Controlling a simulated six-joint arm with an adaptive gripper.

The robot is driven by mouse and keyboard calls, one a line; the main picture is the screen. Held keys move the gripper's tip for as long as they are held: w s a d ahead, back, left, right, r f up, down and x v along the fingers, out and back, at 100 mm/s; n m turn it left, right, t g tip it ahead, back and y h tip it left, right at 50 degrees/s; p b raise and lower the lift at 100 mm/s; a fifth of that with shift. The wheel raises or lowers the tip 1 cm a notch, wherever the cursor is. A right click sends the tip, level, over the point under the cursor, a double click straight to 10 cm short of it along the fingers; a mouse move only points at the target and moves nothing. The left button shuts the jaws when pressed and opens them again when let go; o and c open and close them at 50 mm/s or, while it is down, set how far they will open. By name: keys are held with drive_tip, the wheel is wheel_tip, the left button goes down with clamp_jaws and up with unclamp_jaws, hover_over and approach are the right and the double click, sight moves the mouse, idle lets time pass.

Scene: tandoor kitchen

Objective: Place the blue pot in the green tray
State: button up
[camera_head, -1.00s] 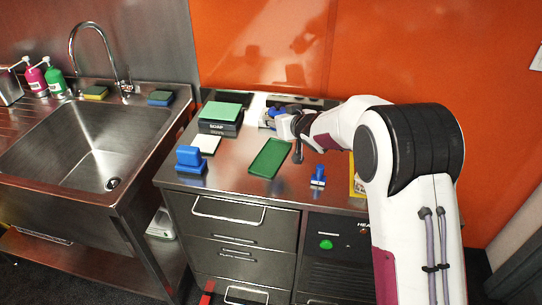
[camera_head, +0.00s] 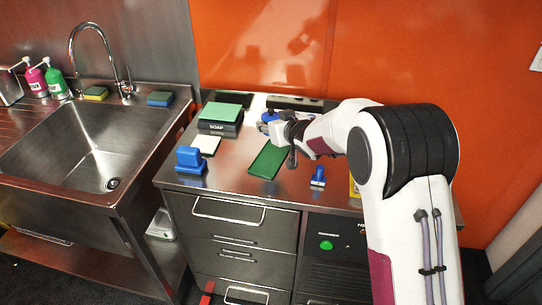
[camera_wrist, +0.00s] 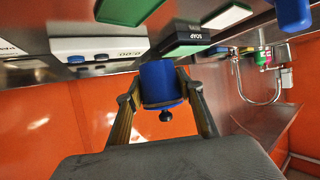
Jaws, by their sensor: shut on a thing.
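My gripper (camera_head: 275,126) is shut on the blue pot (camera_head: 268,116), mostly hidden behind the gripper in the head view. In the wrist view the pot (camera_wrist: 162,84) sits between both fingers, with a dark knob at its lower end in that picture. The green tray (camera_head: 268,160) is a flat rectangle on the steel counter, empty, just in front of my gripper. The wrist view shows part of the tray (camera_wrist: 130,9) at its top edge, apart from the pot.
The SOAP box with a green top (camera_head: 220,117), a white pad (camera_head: 206,144) and a blue block-like holder (camera_head: 190,161) stand left of the tray. A small blue stamp-like object (camera_head: 318,176) stands to its right. A white scale-like device (camera_wrist: 98,48) shows in the wrist view. The sink (camera_head: 90,145) is farther left.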

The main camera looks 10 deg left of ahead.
hover_over(271, 158)
drive_tip(key=shift+w+f, duration=0.15)
drive_tip(key=shift+f, duration=2.95)
drive_tip(key=shift+f, duration=1.85)
drive_tip(key=shift+f, duration=0.15)
drive_tip(key=o, duration=1.3)
drive_tip(key=shift+c, duration=0.2)
drive_tip(key=shift+v, duration=6)
